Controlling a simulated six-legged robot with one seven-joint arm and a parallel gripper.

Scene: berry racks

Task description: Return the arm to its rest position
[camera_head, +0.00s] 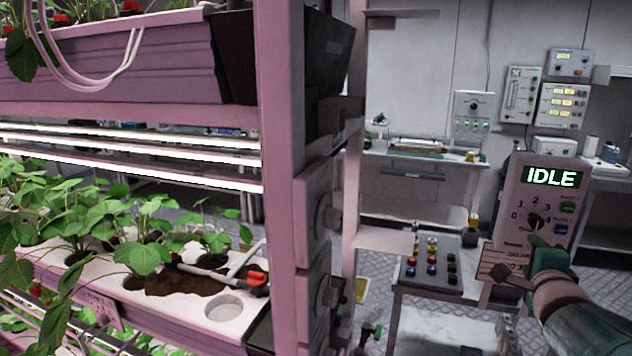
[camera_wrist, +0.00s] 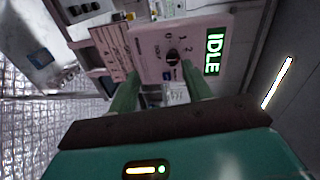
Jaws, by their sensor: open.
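My arm reaches in from the lower right in the head view, and my gripper (camera_head: 532,262) is in front of the control box (camera_head: 540,185). The box has a green-lit display reading IDLE, a dark dial with numbers around it, and coloured buttons at its right. In the wrist view my gripper (camera_wrist: 160,88) shows two green fingers spread apart with nothing between them. The control box (camera_wrist: 150,45) lies just beyond the fingertips, turned sideways, with its dark dial between them. I cannot tell whether a fingertip touches the box.
A pink plant rack (camera_head: 285,130) with strawberry plants, a soil patch and an empty round hole fills the left. A small table with a button panel (camera_head: 432,262) stands left of my gripper. Benches and wall instruments (camera_head: 563,105) are behind. Patterned floor shows between rack and table.

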